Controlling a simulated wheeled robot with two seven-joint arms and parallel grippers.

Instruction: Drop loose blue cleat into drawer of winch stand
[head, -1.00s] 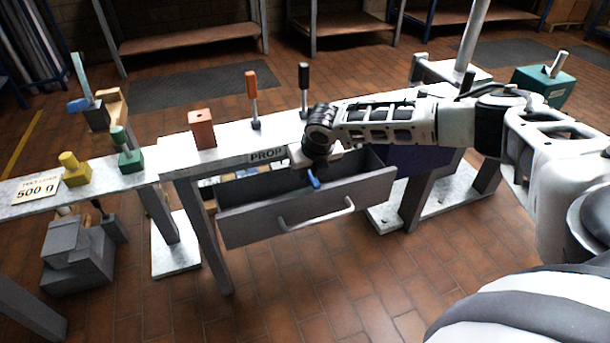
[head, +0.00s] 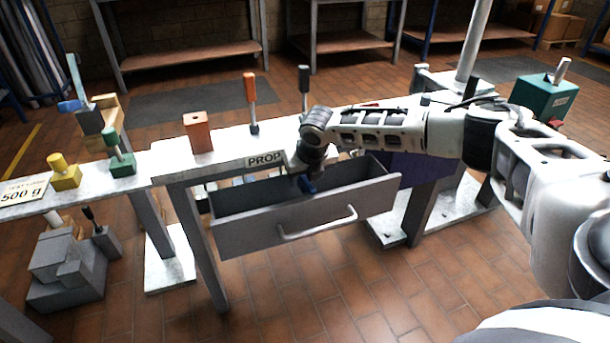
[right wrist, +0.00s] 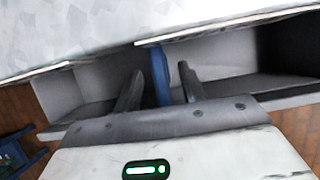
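The drawer (head: 245,237) of the winch stand (head: 172,160) is pulled open, a grey box with a bar handle. My right gripper (head: 305,178) is over the drawer, pointing down. The blue cleat (head: 308,187) shows just below it, within the drawer's opening. In the right wrist view the cleat (right wrist: 160,78) is between the two fingers of my right gripper (right wrist: 160,85), with gaps on both sides, so the gripper looks open. I cannot tell whether the cleat rests on the drawer floor. My left gripper is not in view.
An orange block (head: 198,133), an orange-handled tool (head: 251,100) and a black-handled tool (head: 304,85) stand on the bench top. Green (head: 121,160) and yellow (head: 64,175) pieces stand at left. A teal box (head: 545,97) is at right. Floor before the drawer is clear.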

